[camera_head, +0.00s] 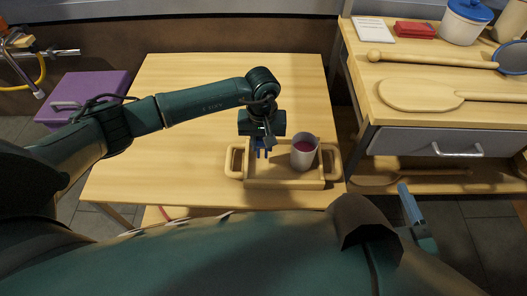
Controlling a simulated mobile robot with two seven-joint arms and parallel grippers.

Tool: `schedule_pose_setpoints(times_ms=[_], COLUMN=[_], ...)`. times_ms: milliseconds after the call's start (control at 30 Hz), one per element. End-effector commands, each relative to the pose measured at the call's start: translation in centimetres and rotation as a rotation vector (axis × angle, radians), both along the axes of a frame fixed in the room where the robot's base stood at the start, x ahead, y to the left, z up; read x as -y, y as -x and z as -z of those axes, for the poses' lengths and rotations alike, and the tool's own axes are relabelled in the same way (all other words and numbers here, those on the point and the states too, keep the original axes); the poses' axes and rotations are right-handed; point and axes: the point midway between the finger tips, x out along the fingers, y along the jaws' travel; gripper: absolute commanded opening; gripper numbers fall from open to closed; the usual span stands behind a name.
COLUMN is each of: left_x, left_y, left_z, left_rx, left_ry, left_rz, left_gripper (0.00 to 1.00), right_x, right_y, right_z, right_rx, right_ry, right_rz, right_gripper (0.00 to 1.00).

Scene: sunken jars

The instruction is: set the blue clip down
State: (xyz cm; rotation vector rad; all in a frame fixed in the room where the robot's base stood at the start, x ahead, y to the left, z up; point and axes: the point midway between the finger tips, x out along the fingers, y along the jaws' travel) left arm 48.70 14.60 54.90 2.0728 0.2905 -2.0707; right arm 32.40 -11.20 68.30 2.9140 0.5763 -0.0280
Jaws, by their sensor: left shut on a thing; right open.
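The blue clip (262,152) is a small blue piece, mostly hidden by my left gripper (264,149). My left gripper points down and is shut on the clip, over the left part of a wooden tray (285,184). Whether the clip touches the tray floor cannot be told. My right gripper (411,209) shows only in part at the lower right, behind my own dark arm links. It is open, well away from the tray.
The light wooden table (190,85) is clear behind and left. A side counter (420,120) with wooden utensils and a blue-lidded jar (466,20) stands at right.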

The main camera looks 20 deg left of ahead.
Motion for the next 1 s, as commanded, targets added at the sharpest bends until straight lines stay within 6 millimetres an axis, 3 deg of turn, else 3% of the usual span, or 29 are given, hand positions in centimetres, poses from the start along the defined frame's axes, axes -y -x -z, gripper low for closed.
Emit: schedule_pose_setpoints(times_ms=[233, 600, 633, 900, 1000], left_x=[0.0, 0.0, 0.0, 0.0, 0.0], left_y=[0.1, 0.0, 0.0, 0.1, 0.1], left_z=[3.4, 3.9, 3.8, 3.7, 3.7], left_rx=[-0.002, 0.000, 0.000, -0.001, -0.001], left_ry=[0.000, -0.001, -0.001, -0.001, -0.001], left_rz=[0.001, 0.001, 0.001, 0.001, 0.001], left_gripper=[0.05, 0.05, 0.27, 0.48, 0.48], right_x=[-0.3, -0.4, -0.5, -0.5, -0.5], right_y=[0.0, 0.1, 0.1, 0.1, 0.1], right_z=[0.2, 0.2, 0.0, 0.0, 0.0], right_rx=[0.059, 0.083, 0.091, 0.089, 0.087], right_ry=[-0.005, -0.007, -0.007, -0.007, -0.008], right_rz=[-0.015, -0.021, -0.022, -0.023, -0.022], right_gripper=[0.80, 0.80, 0.80, 0.80, 0.80])
